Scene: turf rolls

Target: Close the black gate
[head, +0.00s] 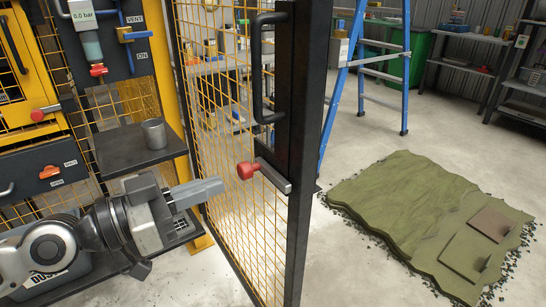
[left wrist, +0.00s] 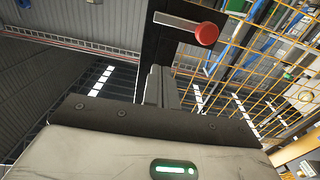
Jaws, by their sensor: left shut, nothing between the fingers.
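The black gate (head: 310,100) has a dark upright frame and yellow wire mesh (head: 225,120). It stands swung out at an angle, its handle-side upright towards me. A black bar handle (head: 257,70) is on its upright, with a red-knobbed latch lever (head: 247,171) below it. The red knob (left wrist: 206,33) also shows in the left wrist view. My left gripper (head: 222,187) is shut and empty, its fingertips just left of the red knob and apparently apart from it. The shut fingers (left wrist: 160,85) point up towards the latch in the left wrist view. My right gripper is not in view.
A yellow-framed panel with valves and a grey shelf (head: 125,155) holding a metal cup (head: 154,134) stands at left. A blue ladder (head: 345,80) stands behind the gate. A green turf slab (head: 400,190) lies on the floor at right.

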